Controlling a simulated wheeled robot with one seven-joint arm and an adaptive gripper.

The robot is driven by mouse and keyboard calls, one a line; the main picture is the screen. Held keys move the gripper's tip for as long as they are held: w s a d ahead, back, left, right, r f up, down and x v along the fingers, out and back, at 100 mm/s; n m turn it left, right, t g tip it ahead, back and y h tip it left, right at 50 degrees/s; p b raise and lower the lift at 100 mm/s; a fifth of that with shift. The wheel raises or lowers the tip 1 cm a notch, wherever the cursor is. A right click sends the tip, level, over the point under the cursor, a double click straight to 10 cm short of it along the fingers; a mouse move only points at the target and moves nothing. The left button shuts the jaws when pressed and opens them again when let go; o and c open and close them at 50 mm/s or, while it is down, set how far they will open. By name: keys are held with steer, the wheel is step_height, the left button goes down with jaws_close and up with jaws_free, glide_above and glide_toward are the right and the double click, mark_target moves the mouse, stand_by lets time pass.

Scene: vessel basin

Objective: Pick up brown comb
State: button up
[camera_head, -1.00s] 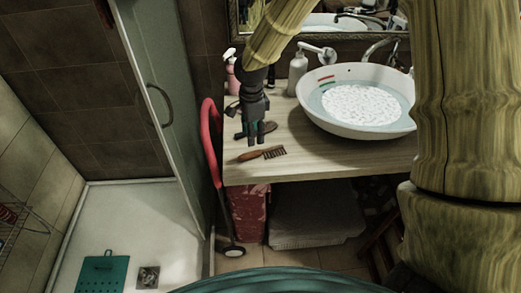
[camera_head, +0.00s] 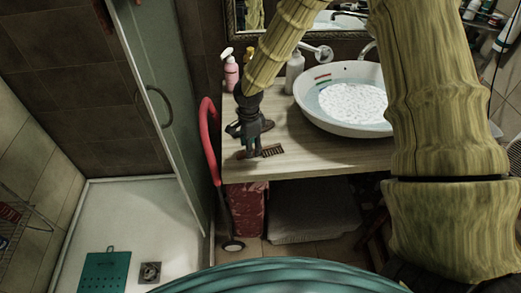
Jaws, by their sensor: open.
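The brown comb (camera_head: 272,150) lies flat on the wooden counter (camera_head: 330,157) near its front left part. Its dark teeth show to the right of my gripper, and most of its handle is hidden behind the fingers. My gripper (camera_head: 249,154) points down at the handle, with its fingers open. Whether the fingers stand on both sides of the handle or touch it, I cannot tell.
A white basin (camera_head: 310,112) with water stands on the counter to the right. A pink spray bottle (camera_head: 231,75) and a white dispenser (camera_head: 294,72) stand at the back. A red-handled pole (camera_head: 208,140) leans by the counter's left edge. The counter's front right is clear.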

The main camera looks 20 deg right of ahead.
steer(key=shift+f, duration=1.1)
steer(key=shift+c, duration=0.2)
steer(key=c, duration=0.9)
steer(key=shift+c, duration=0.2)
steer(key=shift+r, duration=0.15)
steer(key=shift+r, duration=0.5)
steer(key=shift+r+b, duration=0.8)
steer(key=shift+r, duration=0.1)
steer(key=s+a+r+b, duration=0.1)
steer(key=s+b, duration=0.1)
steer(key=s, duration=0.5)
steer(key=s+a+b, duration=0.2)
steer(key=s+b, duration=0.1)
steer(key=s, duration=0.5)
steer(key=shift+s+a+r, duration=0.3)
steer(key=shift+r, duration=0.1)
